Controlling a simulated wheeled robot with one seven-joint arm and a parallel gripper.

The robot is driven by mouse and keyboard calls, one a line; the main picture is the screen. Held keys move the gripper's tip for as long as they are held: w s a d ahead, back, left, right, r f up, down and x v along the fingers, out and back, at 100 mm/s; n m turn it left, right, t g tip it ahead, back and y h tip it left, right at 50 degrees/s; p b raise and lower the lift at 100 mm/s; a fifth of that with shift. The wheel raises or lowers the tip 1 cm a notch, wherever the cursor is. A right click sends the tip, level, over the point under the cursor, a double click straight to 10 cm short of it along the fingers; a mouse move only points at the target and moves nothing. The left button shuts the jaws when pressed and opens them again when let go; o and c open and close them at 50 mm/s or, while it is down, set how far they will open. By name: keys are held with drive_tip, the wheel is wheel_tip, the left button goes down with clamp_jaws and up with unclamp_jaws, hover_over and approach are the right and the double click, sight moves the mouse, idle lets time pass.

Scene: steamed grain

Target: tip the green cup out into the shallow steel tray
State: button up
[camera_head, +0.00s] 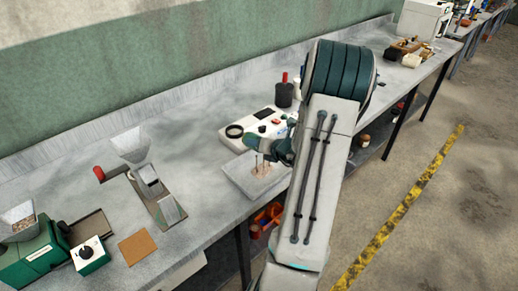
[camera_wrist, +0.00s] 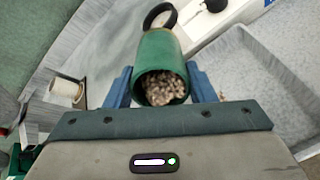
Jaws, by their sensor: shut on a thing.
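The green cup (camera_wrist: 158,50) is held between the two blue fingers of my gripper (camera_wrist: 160,88) in the wrist view. Its open mouth faces the camera, with pale brown grain (camera_wrist: 162,88) inside. In the head view my gripper (camera_head: 272,148) is over the shallow steel tray (camera_head: 240,180), and the dark green cup (camera_head: 252,141) shows there, partly hidden and tilted. A small brownish patch of grain (camera_head: 263,171) shows at the tray. The tray (camera_wrist: 290,70) is at the right of the wrist view, with a few specks on its floor.
To the left are a clear hopper (camera_head: 131,146), a brown pad (camera_head: 137,248) and a green machine (camera_head: 30,258).

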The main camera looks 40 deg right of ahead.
drive_tip(key=shift+s+r+t+b, duration=0.1)
drive_tip(key=shift+s+t+b, duration=0.15)
drive_tip(key=shift+t+b, duration=1.35)
drive_tip(key=shift+s+f+t+b, duration=0.15)
drive_tip(key=shift+t+b, duration=0.4)
drive_tip(key=shift+b, duration=2.1)
drive_tip(key=shift+s+r+t+b, duration=0.25)
drive_tip(key=shift+t+b, duration=0.8)
drive_tip(key=shift+b, duration=1.05)
drive_tip(key=shift+r, duration=0.2)
